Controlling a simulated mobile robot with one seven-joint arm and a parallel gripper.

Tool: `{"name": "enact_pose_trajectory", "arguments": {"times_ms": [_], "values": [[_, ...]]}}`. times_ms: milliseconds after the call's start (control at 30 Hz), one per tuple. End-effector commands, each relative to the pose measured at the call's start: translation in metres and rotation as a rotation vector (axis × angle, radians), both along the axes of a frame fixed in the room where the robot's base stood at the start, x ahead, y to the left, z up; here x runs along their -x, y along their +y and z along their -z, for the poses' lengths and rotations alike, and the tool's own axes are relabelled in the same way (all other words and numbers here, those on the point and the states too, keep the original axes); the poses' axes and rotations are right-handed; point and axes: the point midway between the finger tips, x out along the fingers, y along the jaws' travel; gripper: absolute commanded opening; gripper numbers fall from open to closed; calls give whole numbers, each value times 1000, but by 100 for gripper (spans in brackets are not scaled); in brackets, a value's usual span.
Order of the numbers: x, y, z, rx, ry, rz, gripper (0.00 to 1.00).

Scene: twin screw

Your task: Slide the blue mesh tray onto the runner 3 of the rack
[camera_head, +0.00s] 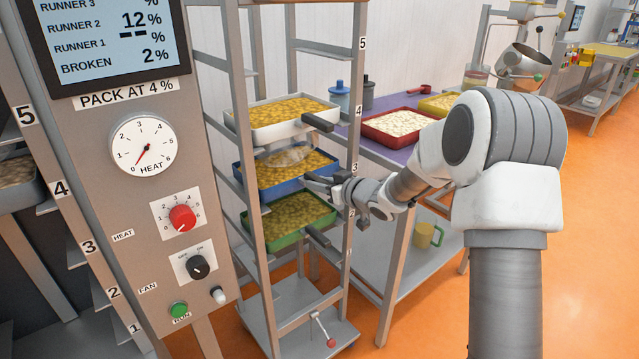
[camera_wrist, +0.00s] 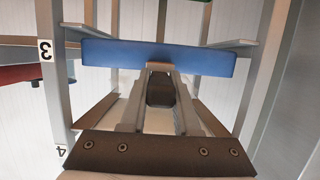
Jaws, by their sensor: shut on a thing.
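The blue mesh tray (camera_head: 262,192), filled with yellow pieces, is inside the rack (camera_head: 246,130) at the level marked 3. A pale, translucent patch shows over its back part. My gripper (camera_head: 338,187) is at the tray's front right side, shut on its dark handle. The wrist view, which is upside down, shows my gripper (camera_wrist: 160,82) around that handle, with the blue tray's front wall (camera_wrist: 112,54) beyond it. Runner ledges (camera_wrist: 232,43) show at both sides of the tray. I cannot tell whether the tray rests fully on them.
A white tray (camera_head: 268,131) sits above the blue one and a green tray (camera_head: 268,233) below, both with handles toward me. A purple-topped table (camera_head: 375,151) with a red tray (camera_head: 374,136) stands behind at right. The control panel (camera_head: 170,100) is close at left.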

Motion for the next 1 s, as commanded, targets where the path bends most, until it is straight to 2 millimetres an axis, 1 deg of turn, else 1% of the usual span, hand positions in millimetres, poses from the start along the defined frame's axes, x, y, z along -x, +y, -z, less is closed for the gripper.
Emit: {"name": "enact_pose_trajectory", "arguments": {"times_ms": [33,1000], "values": [[-1,1,-2,-4,-6,-1,0],[-1,1,7,-4,-6,-1,0]]}}
